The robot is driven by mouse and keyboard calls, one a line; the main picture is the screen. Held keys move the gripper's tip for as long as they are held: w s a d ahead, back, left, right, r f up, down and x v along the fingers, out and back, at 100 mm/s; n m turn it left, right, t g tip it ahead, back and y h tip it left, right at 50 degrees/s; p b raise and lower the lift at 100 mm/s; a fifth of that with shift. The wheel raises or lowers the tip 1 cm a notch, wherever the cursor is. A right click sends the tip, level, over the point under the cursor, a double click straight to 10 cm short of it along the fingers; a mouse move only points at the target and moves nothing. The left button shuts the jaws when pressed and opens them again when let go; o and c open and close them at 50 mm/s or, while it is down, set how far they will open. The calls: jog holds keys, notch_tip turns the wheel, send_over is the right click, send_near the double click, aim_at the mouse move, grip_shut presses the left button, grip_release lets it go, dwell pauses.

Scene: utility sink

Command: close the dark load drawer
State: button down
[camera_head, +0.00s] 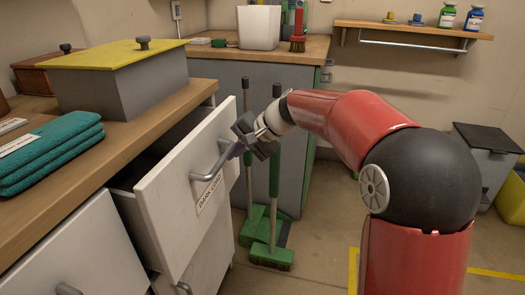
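The dark load drawer (171,212) stands pulled out of the cabinet at the left. Its white front carries a label reading "DARK LOAD", partly legible, and a grey bar handle (213,166). A dark gap shows between the front and the counter. My gripper (243,150) is at the far end of the drawer front, close to the handle's upper end. Its fingers are small and dark, and I cannot tell whether they touch the handle or how far apart they are.
A wooden counter (150,104) above the drawer holds folded teal towels (48,152) and a grey box with a yellow lid (120,78). Green brooms (274,190) stand behind my gripper. Other white drawer fronts (80,252) are beside and below.

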aim_at(213, 148)
jog(key=a, duration=0.1)
jog(key=w+a+p, duration=0.1)
jog(key=a, duration=0.3)
jog(key=shift+w+a+r, duration=0.1)
jog(key=shift+w+a, duration=0.15)
jog(key=shift+w, duration=0.1)
jog(key=shift+a, duration=0.1)
